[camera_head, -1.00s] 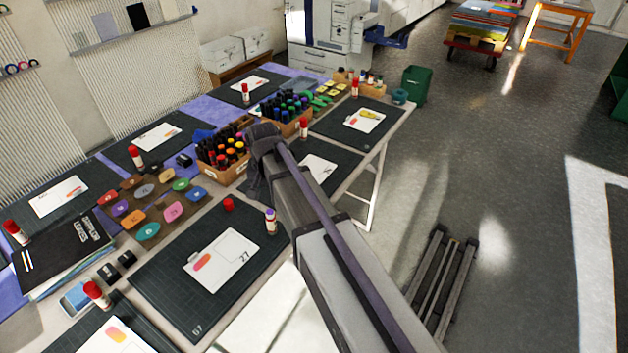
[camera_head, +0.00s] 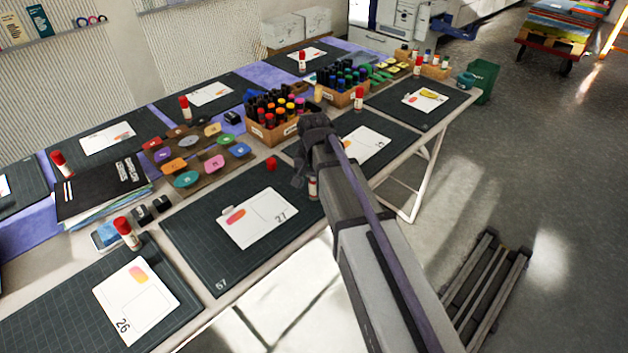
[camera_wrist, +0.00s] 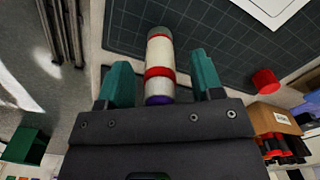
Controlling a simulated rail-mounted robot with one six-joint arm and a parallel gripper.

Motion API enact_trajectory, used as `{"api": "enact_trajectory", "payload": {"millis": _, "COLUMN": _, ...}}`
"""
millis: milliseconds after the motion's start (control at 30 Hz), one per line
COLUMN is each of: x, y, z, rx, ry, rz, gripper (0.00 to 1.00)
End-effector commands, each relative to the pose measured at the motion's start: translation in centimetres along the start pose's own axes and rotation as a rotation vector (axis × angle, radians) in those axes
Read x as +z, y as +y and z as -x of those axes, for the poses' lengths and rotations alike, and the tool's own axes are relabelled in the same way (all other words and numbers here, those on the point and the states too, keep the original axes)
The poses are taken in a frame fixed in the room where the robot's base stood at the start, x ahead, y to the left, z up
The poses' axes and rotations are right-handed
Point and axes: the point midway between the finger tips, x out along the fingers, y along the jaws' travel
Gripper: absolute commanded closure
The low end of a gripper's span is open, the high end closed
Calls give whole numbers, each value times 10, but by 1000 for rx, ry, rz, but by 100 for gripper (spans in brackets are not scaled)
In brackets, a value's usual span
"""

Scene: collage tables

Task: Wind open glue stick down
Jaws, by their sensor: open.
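The open glue stick (camera_wrist: 160,52) has a white body, a red band and a purple end. In the wrist view it stands between the two teal fingers of my gripper (camera_wrist: 161,78), purple end towards the palm. The fingers are open, with a gap on each side of it. In the head view my gripper (camera_head: 303,162) is over the glue stick (camera_head: 313,188) and hides its top. Its loose red cap (camera_head: 271,164) lies to the left, and also shows in the wrist view (camera_wrist: 265,81).
A dark cutting mat (camera_head: 185,240) with a white card (camera_head: 258,217) lies beside the stick. A cardboard box of markers (camera_head: 272,133) stands behind. Capped glue sticks (camera_head: 126,233) stand at other places. The floor to the right is open around a low rack (camera_head: 490,285).

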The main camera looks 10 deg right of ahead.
Motion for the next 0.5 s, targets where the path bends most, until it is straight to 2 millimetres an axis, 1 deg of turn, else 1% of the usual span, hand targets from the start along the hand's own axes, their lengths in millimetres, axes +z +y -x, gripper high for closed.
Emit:
{"api": "enact_trajectory", "payload": {"millis": 67, "x": 0, "y": 0, "z": 1, "rx": 0, "ry": 0, "rz": 0, "gripper": 40}}
{"api": "enact_trajectory", "payload": {"millis": 500, "x": 0, "y": 0, "z": 1, "rx": 0, "ry": 0, "rz": 0, "gripper": 82}}
